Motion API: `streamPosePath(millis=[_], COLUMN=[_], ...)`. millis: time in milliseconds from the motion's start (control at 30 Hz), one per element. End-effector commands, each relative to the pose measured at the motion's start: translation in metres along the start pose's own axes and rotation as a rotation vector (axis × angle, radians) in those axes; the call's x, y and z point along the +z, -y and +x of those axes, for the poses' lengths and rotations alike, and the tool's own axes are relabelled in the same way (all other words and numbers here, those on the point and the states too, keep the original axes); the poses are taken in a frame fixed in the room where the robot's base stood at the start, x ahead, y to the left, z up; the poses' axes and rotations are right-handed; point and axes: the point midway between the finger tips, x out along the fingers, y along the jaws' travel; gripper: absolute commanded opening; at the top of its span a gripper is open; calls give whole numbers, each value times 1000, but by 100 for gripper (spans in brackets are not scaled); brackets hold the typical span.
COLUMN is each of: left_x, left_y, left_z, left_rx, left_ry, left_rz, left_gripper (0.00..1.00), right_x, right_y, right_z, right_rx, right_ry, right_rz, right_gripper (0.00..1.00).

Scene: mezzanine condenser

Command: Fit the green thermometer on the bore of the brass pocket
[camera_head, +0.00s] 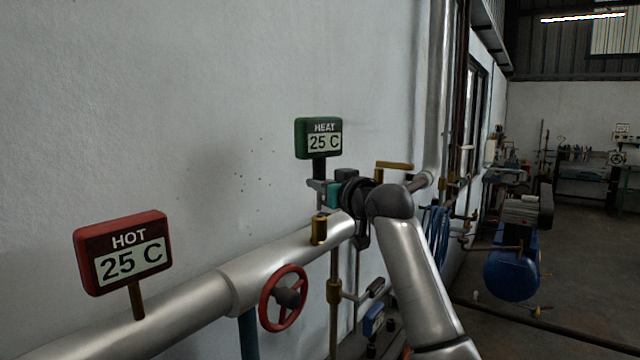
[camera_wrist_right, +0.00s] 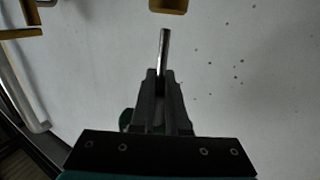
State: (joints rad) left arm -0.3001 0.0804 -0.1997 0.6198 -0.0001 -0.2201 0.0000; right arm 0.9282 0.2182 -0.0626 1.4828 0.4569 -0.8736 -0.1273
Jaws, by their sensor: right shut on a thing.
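The green thermometer (camera_head: 318,138), reading "HEAT 25 C", is upright in my right gripper (camera_head: 320,186). The gripper is shut on its dark neck, below the display. In the right wrist view, the fingers (camera_wrist_right: 161,85) close around it and its bare metal stem (camera_wrist_right: 164,48) points toward a brass piece (camera_wrist_right: 168,5) at the top edge, apart from it. The brass pocket (camera_head: 319,229) stands on the silver pipe, just below the gripper and stem in the head view. Its bore is not visible. My left gripper is not in view.
A red thermometer (camera_head: 122,252) reading "HOT 25 C" stands on the pipe (camera_head: 262,268) at left. A red handwheel (camera_head: 283,298) is in front of the pipe. A yellow-handled valve (camera_head: 394,166) is behind my right wrist. The wall (camera_head: 160,110) is close behind.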

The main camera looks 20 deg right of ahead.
Motion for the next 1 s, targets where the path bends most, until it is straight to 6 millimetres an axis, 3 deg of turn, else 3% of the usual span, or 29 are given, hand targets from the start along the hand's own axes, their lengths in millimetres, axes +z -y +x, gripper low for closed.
streamPosePath(millis=[1000], left_x=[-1], left_y=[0], left_z=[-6], left_rx=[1], left_ry=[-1], left_rz=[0], left_gripper=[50], right_x=[-1], right_y=[0], right_z=[0], right_rx=[0], right_ry=[-2], right_rz=[0], right_gripper=[0])
